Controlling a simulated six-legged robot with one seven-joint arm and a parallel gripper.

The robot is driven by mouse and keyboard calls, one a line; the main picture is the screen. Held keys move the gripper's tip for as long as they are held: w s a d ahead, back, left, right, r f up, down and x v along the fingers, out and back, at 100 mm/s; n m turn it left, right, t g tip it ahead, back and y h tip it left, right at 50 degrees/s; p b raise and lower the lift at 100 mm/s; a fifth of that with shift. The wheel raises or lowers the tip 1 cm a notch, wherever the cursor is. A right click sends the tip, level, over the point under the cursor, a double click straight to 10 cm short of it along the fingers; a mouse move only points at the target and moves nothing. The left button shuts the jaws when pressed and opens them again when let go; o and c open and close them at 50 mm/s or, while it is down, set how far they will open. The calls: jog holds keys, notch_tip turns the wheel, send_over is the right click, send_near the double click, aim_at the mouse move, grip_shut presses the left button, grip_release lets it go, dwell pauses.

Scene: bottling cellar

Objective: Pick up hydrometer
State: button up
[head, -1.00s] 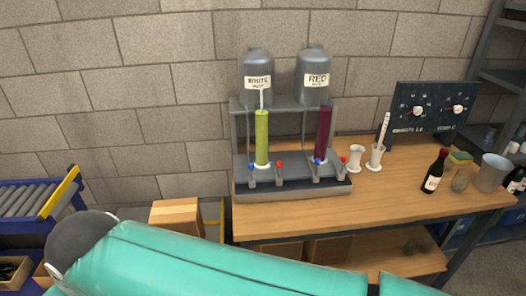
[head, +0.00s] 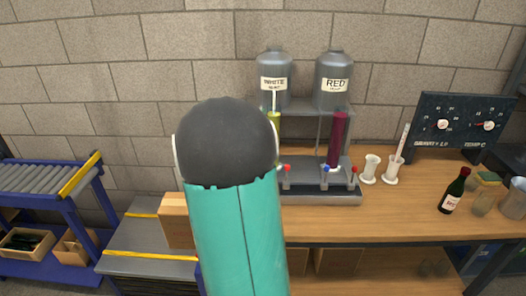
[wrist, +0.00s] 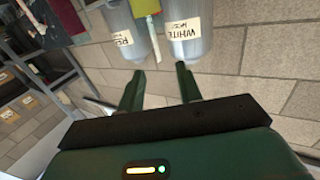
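A thin pale stem, which looks like the hydrometer (head: 275,100), stands up out of the green-filled cylinder (head: 275,123) in front of the tank marked WHITE. My arm hides most of that cylinder in the head view. In the wrist view, tilted and nearly upside down, the stem (wrist: 155,38) shows between the two tanks, beyond my gripper's fingertips. My gripper (wrist: 159,68) is open and empty, apart from the stem. Another white marked stick (head: 403,140) stands in a white holder to the right; I cannot tell whether it is a hydrometer or thermometer.
The RED tank (head: 334,80) and dark red cylinder (head: 337,140) stand beside the green one. A white cup (head: 370,168), a wine bottle (head: 454,190) and a dial panel (head: 461,121) are on the wooden bench (head: 400,222). A roller conveyor (head: 45,178) is at left.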

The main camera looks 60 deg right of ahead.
jog(key=s+d, duration=0.1)
jog(key=d, duration=1.3)
jog(key=shift+d+f+g, duration=0.2)
jog(key=shift+d+g, duration=0.1)
grip_shut()
